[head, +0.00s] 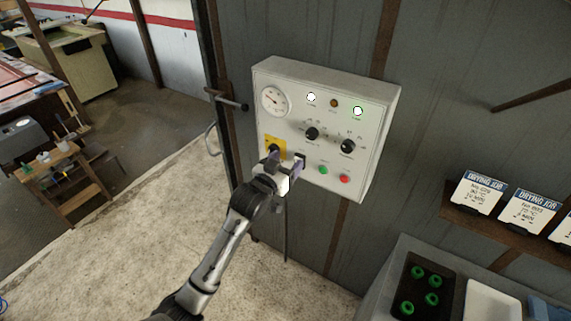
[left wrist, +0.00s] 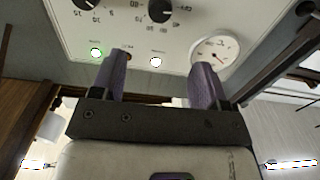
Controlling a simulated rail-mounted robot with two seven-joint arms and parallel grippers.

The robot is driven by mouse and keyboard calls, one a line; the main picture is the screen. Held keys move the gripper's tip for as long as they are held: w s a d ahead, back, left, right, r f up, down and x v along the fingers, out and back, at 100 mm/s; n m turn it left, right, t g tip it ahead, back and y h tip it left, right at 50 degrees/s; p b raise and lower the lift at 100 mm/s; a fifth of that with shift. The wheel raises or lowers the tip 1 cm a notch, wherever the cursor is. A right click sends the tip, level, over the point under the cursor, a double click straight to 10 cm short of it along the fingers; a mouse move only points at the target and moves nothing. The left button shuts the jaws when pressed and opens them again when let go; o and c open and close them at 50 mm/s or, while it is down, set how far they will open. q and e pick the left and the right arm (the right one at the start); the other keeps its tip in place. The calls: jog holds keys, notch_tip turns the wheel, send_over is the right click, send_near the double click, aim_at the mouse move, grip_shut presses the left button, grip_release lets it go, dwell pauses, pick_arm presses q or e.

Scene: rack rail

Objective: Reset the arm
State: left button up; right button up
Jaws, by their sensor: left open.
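My left gripper (head: 286,163) reaches up to the lower left front of a pale control box in the head view. Its two purple fingers are apart, with nothing seen between them. One finger is close to the black switch on a yellow plate (head: 281,148) and partly covers that area; I cannot tell whether they touch. In the left wrist view the open fingers (left wrist: 160,78) stand before the panel, which appears upside down with its gauge (left wrist: 215,53) at right. My right gripper is not in view.
The control box (head: 382,96) carries a gauge (head: 275,100), two black knobs, a green button (head: 323,170) and a red button (head: 345,179). Two lamps glow. A shelf with drying-job cards (head: 478,193) and a grey bench with green-topped items (head: 433,281) stand right. Open floor lies left.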

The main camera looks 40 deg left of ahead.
pick_arm(q)
jog(key=shift+s, duration=0.1)
dwell(0.5)
jog(key=s+d+f+m+g+h+p, duration=0.2)
jog(key=s+d+f+g, duration=0.25)
jog(key=s+d, duration=0.45)
jog(key=s+d+f+m+g+h+p, duration=0.1)
jog(key=s+d+f+m+g+p, duration=0.15)
jog(key=s+d+f+g, duration=0.6)
jog(key=s+d+f+g+h+p, duration=0.1)
jog(key=s+p, duration=0.3)
jog(key=s, duration=1.4)
jog(key=shift+s+d+f, duration=0.3)
jog(key=shift+d+f, duration=0.05)
jog(key=shift+d, duration=0.15)
